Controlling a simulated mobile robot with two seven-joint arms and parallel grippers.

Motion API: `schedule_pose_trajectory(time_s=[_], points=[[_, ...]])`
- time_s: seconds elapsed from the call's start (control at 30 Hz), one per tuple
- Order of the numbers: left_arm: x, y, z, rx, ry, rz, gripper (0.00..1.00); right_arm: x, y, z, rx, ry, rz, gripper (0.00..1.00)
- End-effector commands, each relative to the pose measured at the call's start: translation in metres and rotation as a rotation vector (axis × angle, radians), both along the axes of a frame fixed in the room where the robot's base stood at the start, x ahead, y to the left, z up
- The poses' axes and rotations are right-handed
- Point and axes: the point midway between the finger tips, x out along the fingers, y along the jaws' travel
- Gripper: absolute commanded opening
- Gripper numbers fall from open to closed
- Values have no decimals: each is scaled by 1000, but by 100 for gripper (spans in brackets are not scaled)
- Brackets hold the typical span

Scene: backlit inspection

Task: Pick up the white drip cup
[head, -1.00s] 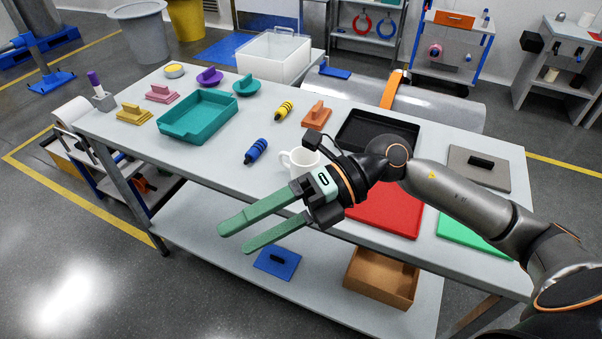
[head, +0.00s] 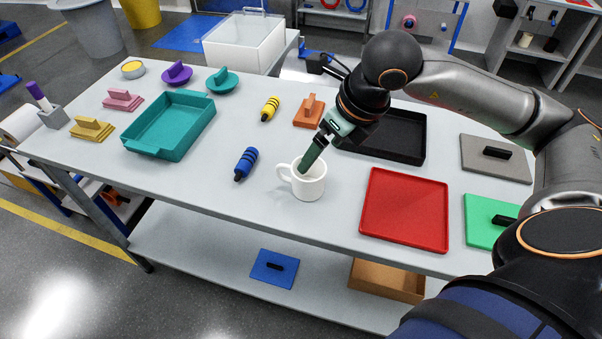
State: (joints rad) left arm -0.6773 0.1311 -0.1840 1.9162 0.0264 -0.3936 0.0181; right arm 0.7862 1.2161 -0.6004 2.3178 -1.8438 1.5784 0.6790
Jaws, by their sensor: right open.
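The white drip cup (head: 308,186) stands upright on the grey table near its front edge, its handle pointing left. My right gripper (head: 308,163) reaches down to it from the upper right, with its green fingers seen almost edge-on. The visible fingertip overlaps the cup's mouth and seems to be inside or just over the rim. The jaws are open; the second finger is hidden, and I cannot tell whether either finger touches the cup. My left gripper is out of view.
A red tray (head: 405,212) lies right of the cup, a black tray (head: 413,150) behind it. A blue striped cylinder (head: 246,163) lies close on the left, a yellow one (head: 270,108) farther back. A teal tray (head: 158,152) is farther left. The table front left of the cup is clear.

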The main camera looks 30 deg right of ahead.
Motion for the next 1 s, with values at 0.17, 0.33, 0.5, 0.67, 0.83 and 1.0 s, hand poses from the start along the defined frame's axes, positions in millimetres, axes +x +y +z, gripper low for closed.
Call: schedule_pose_trajectory(time_s=[0.17,0.33,0.5,0.67,0.83,1.0], points=[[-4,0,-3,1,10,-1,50,10,4,-28,3,3,1,100],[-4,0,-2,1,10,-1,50,15,6,-38,3,1,1,100],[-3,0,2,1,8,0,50,22,6,-59,3,5,1,100],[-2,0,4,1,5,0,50,30,8,-79,5,2,1,100],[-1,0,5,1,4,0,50,33,9,-86,4,0,2,100],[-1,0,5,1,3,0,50,33,9,-85,3,0,1,97]])
